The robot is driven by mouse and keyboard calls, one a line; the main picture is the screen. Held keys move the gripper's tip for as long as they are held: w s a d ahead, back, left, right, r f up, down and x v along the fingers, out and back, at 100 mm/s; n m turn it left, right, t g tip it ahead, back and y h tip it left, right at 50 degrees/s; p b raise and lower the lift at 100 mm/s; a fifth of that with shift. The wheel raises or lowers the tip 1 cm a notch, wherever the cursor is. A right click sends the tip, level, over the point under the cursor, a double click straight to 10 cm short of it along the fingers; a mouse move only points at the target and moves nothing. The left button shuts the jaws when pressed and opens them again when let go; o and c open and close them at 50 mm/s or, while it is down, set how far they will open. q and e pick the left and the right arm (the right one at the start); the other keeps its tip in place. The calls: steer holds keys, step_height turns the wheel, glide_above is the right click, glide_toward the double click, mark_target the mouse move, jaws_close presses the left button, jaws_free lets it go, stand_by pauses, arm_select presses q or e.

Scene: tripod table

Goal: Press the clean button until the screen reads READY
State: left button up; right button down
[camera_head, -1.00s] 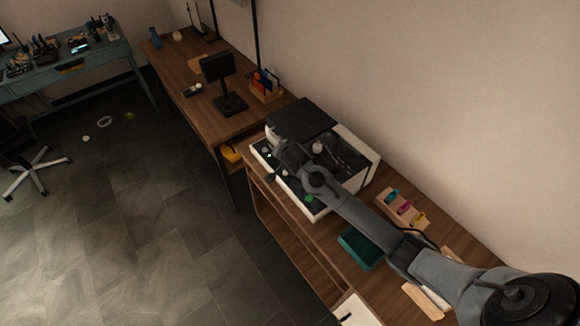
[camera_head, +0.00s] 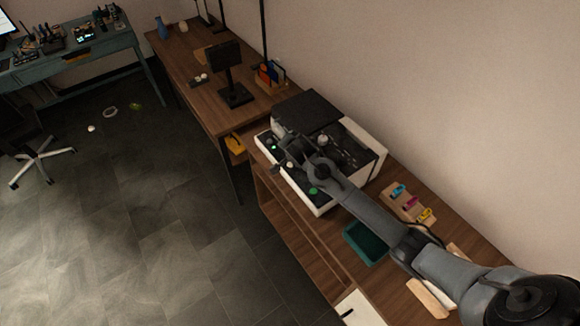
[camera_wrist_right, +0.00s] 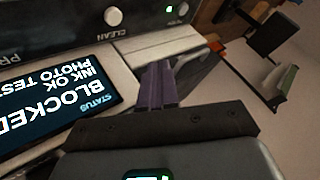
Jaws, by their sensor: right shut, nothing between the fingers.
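The printer (camera_head: 376,158) is a white and black machine on the wooden bench in the head view. In the right wrist view, the clean button (camera_wrist_right: 113,16) is a round pale knob above the upside-down label CLEAN. The screen (camera_wrist_right: 58,100) reads STATUS, BLOCKED, INK OK and PHOTO TEST, also upside down. My right gripper (camera_wrist_right: 158,72) has its purple fingers shut and empty. They point toward the panel, with the tips apart from the button and to its lower right in the picture. In the head view my right arm hides part of the printer. My left gripper is out of view.
A green light (camera_wrist_right: 169,9) glows beside the button. In the head view, a teal tray (camera_head: 366,243) and a wooden holder with colored pieces (camera_head: 408,202) sit along the bench. A black monitor stand (camera_head: 235,94) is on the bench behind.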

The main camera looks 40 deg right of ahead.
steer(key=b, duration=0.5)
glide_above(291, 166)
step_height(291, 166, down, 5)
steer(key=shift+f, duration=0.9)
stand_by(0.5)
steer(key=shift+f, duration=0.25)
stand_by(0.5)
steer(key=shift+f, duration=0.2)
steer(key=shift+f, duration=0.1)
stand_by(0.4)
